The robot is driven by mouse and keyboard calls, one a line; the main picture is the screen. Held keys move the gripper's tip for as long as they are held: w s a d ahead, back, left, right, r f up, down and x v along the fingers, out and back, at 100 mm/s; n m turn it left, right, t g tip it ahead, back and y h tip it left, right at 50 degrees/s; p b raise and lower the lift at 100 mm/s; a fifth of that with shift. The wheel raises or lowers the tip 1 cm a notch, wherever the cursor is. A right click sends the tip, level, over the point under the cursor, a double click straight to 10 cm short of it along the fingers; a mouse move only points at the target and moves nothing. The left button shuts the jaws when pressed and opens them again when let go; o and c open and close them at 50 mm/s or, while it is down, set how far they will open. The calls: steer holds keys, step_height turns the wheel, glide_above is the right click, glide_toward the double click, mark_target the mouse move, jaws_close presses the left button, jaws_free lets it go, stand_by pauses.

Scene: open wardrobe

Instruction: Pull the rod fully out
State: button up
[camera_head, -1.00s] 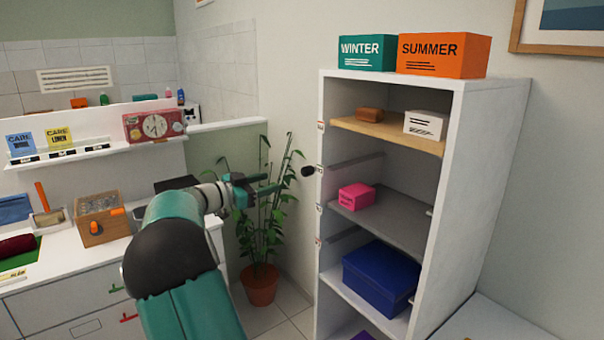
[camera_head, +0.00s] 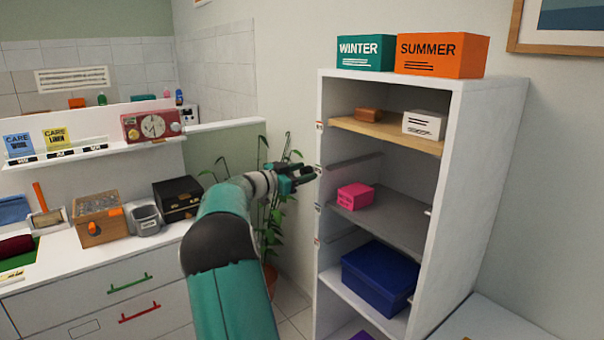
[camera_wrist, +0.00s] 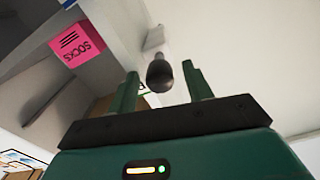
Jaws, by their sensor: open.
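The rod's dark round knob (camera_wrist: 160,73) shows in the wrist view, with a short pale grey stub (camera_wrist: 153,40) behind it. The rest of the rod is hidden there. My gripper (camera_wrist: 161,82) is open, with one green finger on each side of the knob and a visible gap to both. How deep the knob sits between the fingers I cannot tell. In the head view my gripper (camera_head: 308,173) is at the wardrobe's left front edge, and its dark fingers blend with the knob.
The white wardrobe (camera_head: 483,170) has a pink socks box (camera_head: 355,196) on a grey shelf and a blue box (camera_head: 380,276) below. WINTER (camera_head: 365,52) and SUMMER (camera_head: 442,54) boxes stand on top. A potted plant (camera_head: 270,225) is behind my arm. A counter (camera_head: 90,265) is left.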

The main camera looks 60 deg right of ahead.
jaws_close()
steer(key=v, duration=2)
steer(key=shift+a, duration=0.15)
steer(key=shift+w+f, duration=0.1)
steer(key=shift+w, duration=0.05)
steer(key=shift+c, duration=1.5)
jaws_free()
steer(key=shift+a, duration=0.15)
steer(key=o, duration=0.3)
steer(key=shift+a, duration=0.2)
steer(key=v, duration=1.3)
